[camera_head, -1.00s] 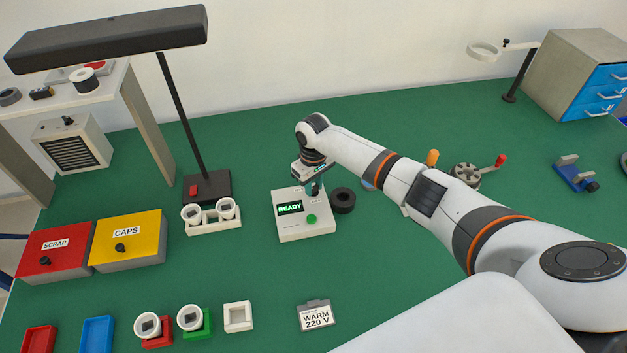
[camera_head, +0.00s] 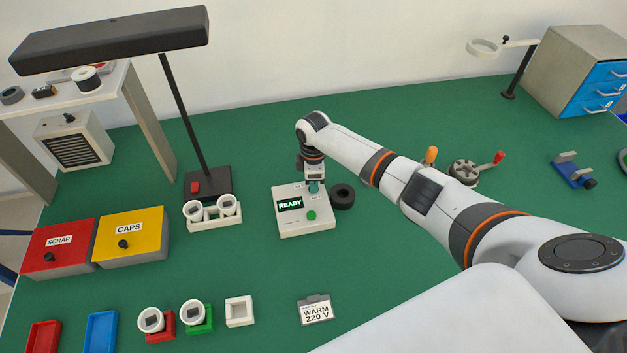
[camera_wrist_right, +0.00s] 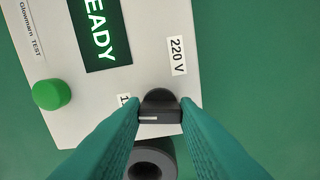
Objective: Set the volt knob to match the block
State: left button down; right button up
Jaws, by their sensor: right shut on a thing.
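The tester (camera_head: 290,227) is a pale box on the green bench with a READY screen and a green button. My right gripper (camera_head: 315,188) is over its back right corner. In the right wrist view, my right gripper (camera_wrist_right: 160,112) is shut on the black volt knob (camera_wrist_right: 158,100). The 220 V label (camera_wrist_right: 177,55) is in clear sight. The block (camera_head: 316,311), in front of the tester, reads WARM 220 V. My left gripper is out of view.
A black ring (camera_head: 343,204) lies close to the right of the tester. A white rack with two bulbs (camera_head: 215,224) and a dark lamp stand (camera_head: 207,184) are to its left. Green bench is free between the tester and the block.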

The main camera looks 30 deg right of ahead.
jog(key=shift+n, duration=0.9)
jog(key=o, duration=1)
notch_tip(320, 180, up, 12)
jog(key=b, duration=0.2)
